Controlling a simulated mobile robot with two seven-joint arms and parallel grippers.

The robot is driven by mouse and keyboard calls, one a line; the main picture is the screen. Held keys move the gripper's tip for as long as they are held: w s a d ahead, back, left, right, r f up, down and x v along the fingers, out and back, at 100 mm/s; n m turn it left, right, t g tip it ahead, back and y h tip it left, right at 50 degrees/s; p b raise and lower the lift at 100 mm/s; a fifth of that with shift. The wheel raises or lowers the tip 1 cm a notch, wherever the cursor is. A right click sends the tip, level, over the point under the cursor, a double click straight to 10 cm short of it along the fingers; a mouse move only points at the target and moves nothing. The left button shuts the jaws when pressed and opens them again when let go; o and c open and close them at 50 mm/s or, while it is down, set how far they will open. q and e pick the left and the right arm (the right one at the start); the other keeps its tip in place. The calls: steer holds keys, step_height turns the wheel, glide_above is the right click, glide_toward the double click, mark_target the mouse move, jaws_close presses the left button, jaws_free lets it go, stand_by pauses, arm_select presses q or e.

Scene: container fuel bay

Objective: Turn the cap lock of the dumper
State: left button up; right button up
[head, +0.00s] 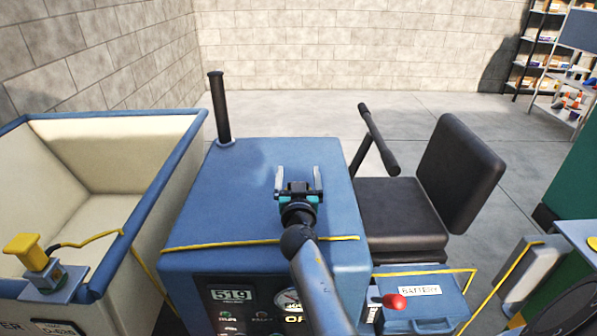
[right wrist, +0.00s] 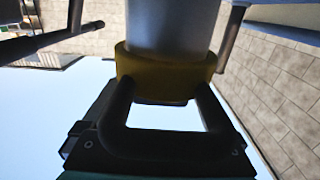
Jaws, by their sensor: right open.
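The dumper has a blue hood (head: 230,185) in the middle of the head view, with a cream, blue-rimmed skip (head: 90,215) to its left. A yellow block (head: 24,247) on a grey-blue base stands at the skip's near corner; I cannot tell if it is the cap lock. My right gripper (head: 298,170) is open over the hood, with nothing visible between its fingers, well right of the yellow block. In the right wrist view, a grey cylinder (right wrist: 170,25) with a dark yellow collar (right wrist: 165,75) appears beyond the dark gripper parts; contact is unclear. My left gripper is out of view.
A dark upright pipe (head: 219,108) stands at the hood's far left corner. A black seat (head: 400,215) and bar handle (head: 380,140) are right of the hood. A battery box (head: 420,300) and red knob (head: 395,301) are at lower right. Open floor (head: 300,110) lies behind.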

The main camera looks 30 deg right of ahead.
steer(key=shift+c, duration=0.2)
steer(key=c, duration=1.3)
